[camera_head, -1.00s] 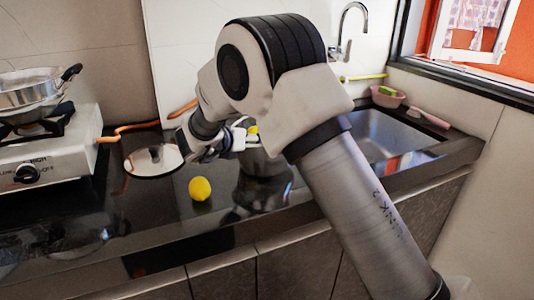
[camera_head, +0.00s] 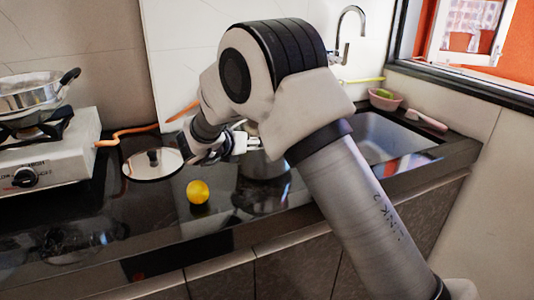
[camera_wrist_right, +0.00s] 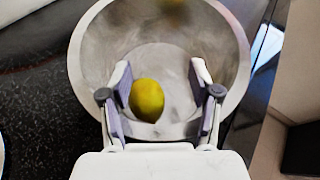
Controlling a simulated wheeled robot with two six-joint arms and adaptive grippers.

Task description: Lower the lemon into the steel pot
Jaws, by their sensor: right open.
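The steel pot (camera_wrist_right: 90,60) fills the upper middle of the right wrist view, its round opening facing the camera. A yellow lemon (camera_wrist_right: 147,99) shows inside its outline, beyond the fingers and nearer the left one. My right gripper (camera_wrist_right: 160,85) is open over the pot, with a finger on each side. In the head view my right gripper (camera_head: 245,143) is above the counter, partly hidden by my arm. Another round yellow fruit (camera_head: 198,191) lies on the counter to its lower left. My left gripper is out of view.
A round lid (camera_head: 140,168) lies left of my right gripper. A stove (camera_head: 60,150) with a metal pan (camera_head: 30,98) stands at the left. The sink (camera_head: 385,140) is at the right, with a pink bowl (camera_head: 385,102) behind it. The front counter is mostly clear.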

